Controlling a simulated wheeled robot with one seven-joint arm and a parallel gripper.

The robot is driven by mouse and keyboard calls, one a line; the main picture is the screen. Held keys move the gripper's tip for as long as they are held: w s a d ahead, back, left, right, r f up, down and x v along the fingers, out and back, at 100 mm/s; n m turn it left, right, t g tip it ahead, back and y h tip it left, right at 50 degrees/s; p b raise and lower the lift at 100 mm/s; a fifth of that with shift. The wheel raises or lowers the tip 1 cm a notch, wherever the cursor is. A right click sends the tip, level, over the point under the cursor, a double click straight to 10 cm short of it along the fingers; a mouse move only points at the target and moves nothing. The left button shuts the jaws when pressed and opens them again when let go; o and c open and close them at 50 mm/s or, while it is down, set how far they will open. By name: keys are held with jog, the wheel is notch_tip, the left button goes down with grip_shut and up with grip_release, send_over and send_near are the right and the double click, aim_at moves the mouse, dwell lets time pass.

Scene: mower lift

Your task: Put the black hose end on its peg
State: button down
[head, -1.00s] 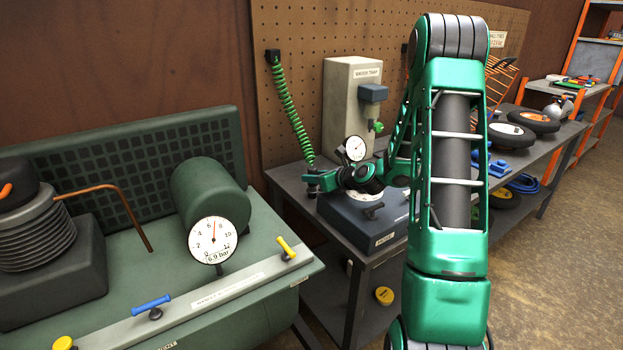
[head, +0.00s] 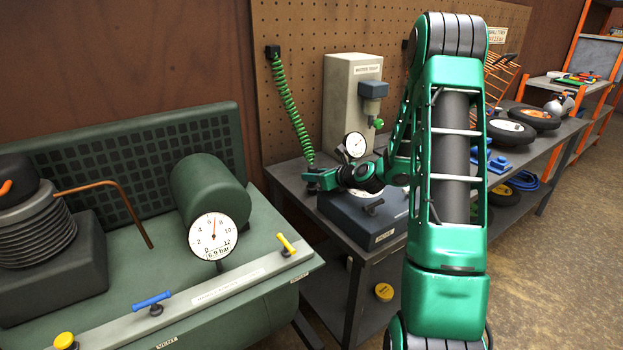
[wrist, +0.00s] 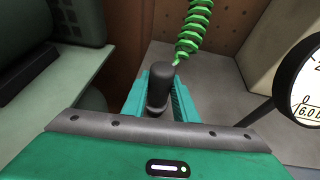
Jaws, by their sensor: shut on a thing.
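My gripper (head: 314,180) is low at the left end of the grey bench, beside the pegboard. In the wrist view its teal fingers (wrist: 158,97) are shut on the black hose end (wrist: 158,84), a dark upright cylinder. A green coiled hose (head: 288,105) runs from a black mount high on the pegboard down to my gripper. Its lower coils also show in the wrist view (wrist: 196,28), just behind the hose end. In the head view the hose end is too small to make out. I cannot tell which fitting is its peg.
A dial gauge (head: 355,145) and a dark blue box (head: 372,215) stand close to the right of my gripper. The beige water trap column (head: 343,105) rises behind them. The green compressor tank (head: 215,195) with its gauge fills the left. Wheels (head: 510,132) lie farther along the bench.

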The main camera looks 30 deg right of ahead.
jog(key=shift+r, duration=0.65)
jog(key=shift+f, duration=0.8)
dwell(0.7)
jog(key=c, duration=1.7)
grip_release()
jog(key=shift+v, duration=5.5)
jog(key=shift+d, duration=0.1)
